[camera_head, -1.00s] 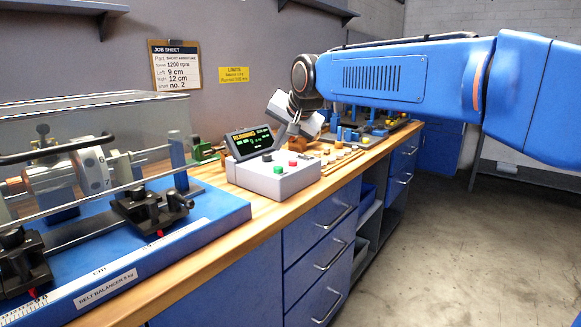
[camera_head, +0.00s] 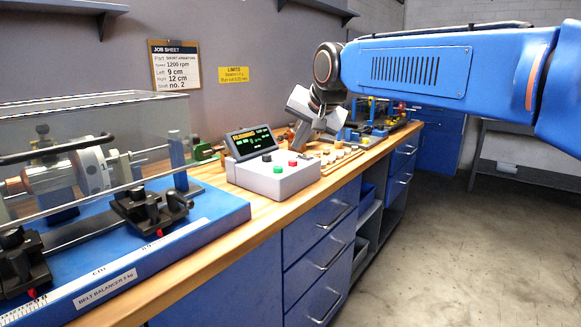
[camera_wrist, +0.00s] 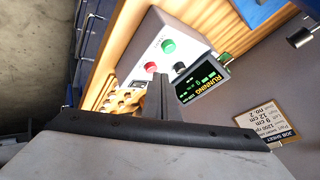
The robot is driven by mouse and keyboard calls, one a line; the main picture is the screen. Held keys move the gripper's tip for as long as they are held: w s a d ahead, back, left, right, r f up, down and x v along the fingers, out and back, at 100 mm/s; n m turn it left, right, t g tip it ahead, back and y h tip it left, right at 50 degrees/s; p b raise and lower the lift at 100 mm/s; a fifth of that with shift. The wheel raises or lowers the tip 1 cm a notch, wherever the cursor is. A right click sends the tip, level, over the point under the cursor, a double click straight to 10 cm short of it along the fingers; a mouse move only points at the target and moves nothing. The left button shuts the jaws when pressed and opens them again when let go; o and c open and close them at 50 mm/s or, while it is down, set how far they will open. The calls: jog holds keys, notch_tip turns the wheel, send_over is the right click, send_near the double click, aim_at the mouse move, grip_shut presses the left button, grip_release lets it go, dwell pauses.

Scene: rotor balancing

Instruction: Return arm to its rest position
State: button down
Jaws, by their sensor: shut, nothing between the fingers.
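My blue arm (camera_head: 425,75) reaches in from the right, above the bench. My gripper (camera_head: 298,140) points down beside the control box, its fingers partly hard to make out in the head view. In the wrist view my gripper (camera_wrist: 157,98) shows its fingers together, with nothing between them. The grey control box (camera_head: 275,178) has a green and a red button and a display (camera_head: 251,142) reading RUNNING. It also shows in the wrist view (camera_wrist: 150,45), beyond the fingers.
The belt balancer (camera_head: 215,208) with its rotor (camera_head: 90,172) under a clear cover stands at left. Small parts (camera_head: 335,155) lie on the wooden bench (camera_head: 225,222) right of the box. A job sheet (camera_head: 176,67) hangs on the wall. The floor at right is clear.

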jog(key=s+d+f+h, duration=0.1)
jog(key=s+d+f, duration=0.4)
jog(key=s+d, duration=0.45)
jog(key=s+d+f+n+g+h, duration=0.1)
jog(key=s+d+f, duration=0.7)
jog(key=s+f, duration=0.3)
jog(key=s+d+f+n+g+h, duration=0.1)
jog(key=s+d+f+n+g, duration=0.1)
jog(key=s+d+f, duration=0.7)
jog(key=s+f, duration=0.3)
jog(key=s, duration=0.3)
jog(key=shift+h, duration=0.4)
